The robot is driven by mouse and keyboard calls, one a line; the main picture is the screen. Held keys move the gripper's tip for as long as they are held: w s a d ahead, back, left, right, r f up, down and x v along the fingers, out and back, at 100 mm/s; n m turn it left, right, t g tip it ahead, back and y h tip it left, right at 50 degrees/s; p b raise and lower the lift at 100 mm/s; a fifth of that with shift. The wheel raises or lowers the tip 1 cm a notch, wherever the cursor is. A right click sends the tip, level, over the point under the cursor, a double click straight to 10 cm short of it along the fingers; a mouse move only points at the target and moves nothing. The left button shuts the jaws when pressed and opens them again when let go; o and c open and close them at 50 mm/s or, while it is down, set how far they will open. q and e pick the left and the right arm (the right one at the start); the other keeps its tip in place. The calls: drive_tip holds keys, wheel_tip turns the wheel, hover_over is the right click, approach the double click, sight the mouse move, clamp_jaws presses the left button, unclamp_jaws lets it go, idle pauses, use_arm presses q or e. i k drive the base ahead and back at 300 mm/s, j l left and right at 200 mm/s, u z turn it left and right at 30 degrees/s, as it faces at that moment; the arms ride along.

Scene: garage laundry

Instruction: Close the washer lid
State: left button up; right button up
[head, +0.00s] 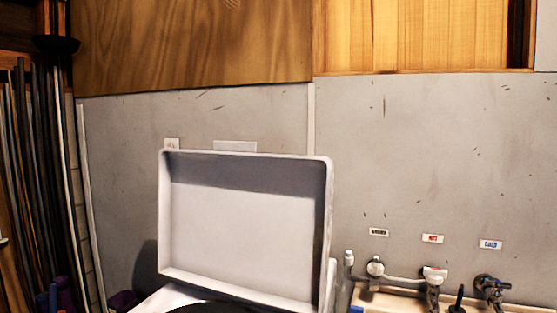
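The washer lid (245,225) is a pale grey-white, shallow panel with a raised rim. It stands open and nearly upright at the lower middle of the head view, its hollow inner side facing me. Below it, a small part of the white washer top (170,299) shows, with a dark round opening (208,308) cut off by the bottom edge of the view. The rest of the washer is out of view. Neither of my grippers shows in the head view.
A grey wall (430,160) stands behind the lid. To the right are pipes and taps (434,278) under small HOT and COLD labels, above a pale sink edge (400,300). Long thin poles (35,180) lean at the far left. The space before the lid looks clear.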

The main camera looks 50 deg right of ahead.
sight(234, 219)
drive_tip(key=l+z, duration=0.1)
drive_tip(key=z, duration=0.25)
drive_tip(key=i+l+z, duration=0.1)
drive_tip(key=z, duration=0.3)
drive_tip(key=i+z, duration=0.1)
drive_tip(key=z, duration=0.25)
